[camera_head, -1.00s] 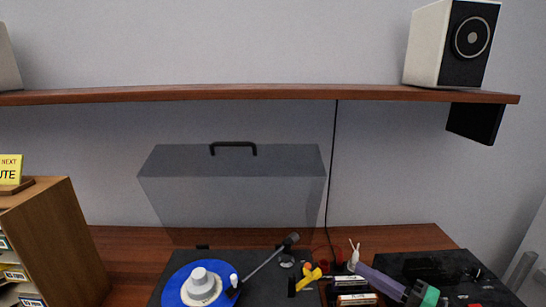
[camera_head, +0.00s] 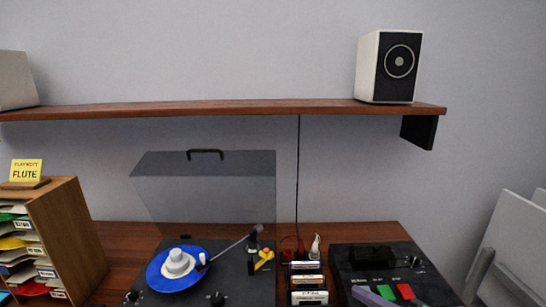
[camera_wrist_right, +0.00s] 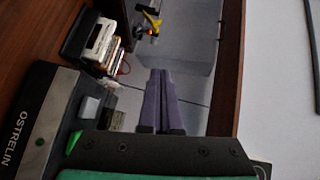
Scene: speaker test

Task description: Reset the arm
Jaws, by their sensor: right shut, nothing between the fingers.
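The turntable (camera_head: 240,285) stands on the wooden desk with its clear lid raised. A blue record (camera_head: 160,277) lies on it, with a white piece at its centre. The thin tonearm (camera_head: 230,248) runs from its pivot at the back right to a small white-tipped head (camera_head: 202,259) at the record's right side. I cannot tell if the head touches the record. My right gripper (camera_head: 361,291) shows only as purple fingers at the bottom edge, right of the turntable. In the right wrist view its purple fingers (camera_wrist_right: 158,85) are together and empty. My left gripper is out of view.
A black deck (camera_head: 350,262) with green and red buttons stands right of the cassettes (camera_head: 308,281). A yellow piece (camera_head: 264,257) sits by the tonearm pivot. A wooden record rack (camera_head: 70,235) is at the left. A shelf (camera_head: 230,109) with speakers (camera_head: 390,67) crosses above.

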